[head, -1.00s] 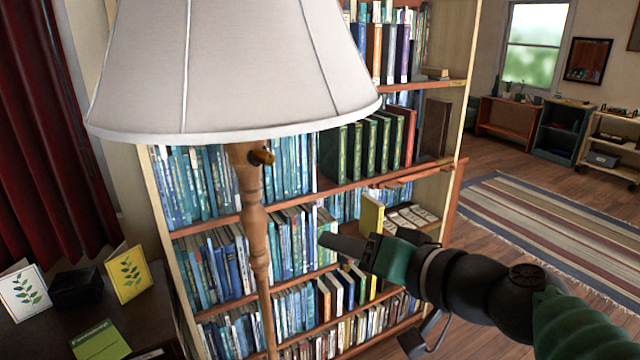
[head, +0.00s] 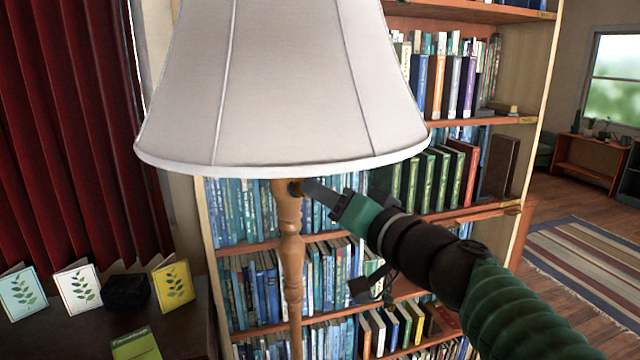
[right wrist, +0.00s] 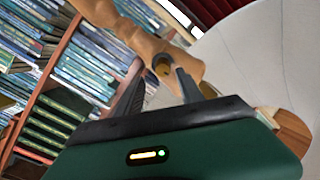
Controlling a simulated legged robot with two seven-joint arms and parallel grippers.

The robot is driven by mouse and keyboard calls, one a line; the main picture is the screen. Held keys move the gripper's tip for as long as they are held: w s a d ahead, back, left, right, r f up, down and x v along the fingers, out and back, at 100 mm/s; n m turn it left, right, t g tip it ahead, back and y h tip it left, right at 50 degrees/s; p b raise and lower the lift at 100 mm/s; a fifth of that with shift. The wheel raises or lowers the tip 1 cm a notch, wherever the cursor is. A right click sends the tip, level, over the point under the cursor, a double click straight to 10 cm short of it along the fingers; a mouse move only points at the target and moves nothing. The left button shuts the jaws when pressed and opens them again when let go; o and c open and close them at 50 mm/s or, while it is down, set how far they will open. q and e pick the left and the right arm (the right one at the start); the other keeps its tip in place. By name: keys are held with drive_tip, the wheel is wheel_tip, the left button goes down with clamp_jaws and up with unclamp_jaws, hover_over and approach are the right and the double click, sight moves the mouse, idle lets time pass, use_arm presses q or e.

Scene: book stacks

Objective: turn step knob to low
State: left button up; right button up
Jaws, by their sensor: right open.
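In the right wrist view the knob (right wrist: 162,68) shows dark and round on the wooden stem. The two fingers of my right gripper (right wrist: 163,75) stand apart, one on each side of it. I cannot tell whether they touch it. My left gripper is not in view.
A tall bookshelf (head: 470,211) full of books stands close behind the lamp. A dark table (head: 180,335) with upright cards (head: 78,289) and a black box (head: 127,291) is at the lower left. Open floor with a striped rug (head: 585,262) lies to the right.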

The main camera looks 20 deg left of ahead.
drive_tip(key=a, duration=0.1)
drive_tip(key=w+a, duration=0.1)
drive_tip(key=a, duration=0.1)
drive_tip(key=shift+a+f, duration=0.1)
drive_tip(key=shift+a, duration=0.2)
drive_tip(key=shift+w+d, duration=0.1)
drive_tip(key=shift+d, duration=0.4)
drive_tip(key=c, duration=0.7)
clamp_jaws()
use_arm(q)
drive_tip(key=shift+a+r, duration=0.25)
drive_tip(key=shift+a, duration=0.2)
use_arm(e)
drive_tip(key=shift+a, duration=0.1)
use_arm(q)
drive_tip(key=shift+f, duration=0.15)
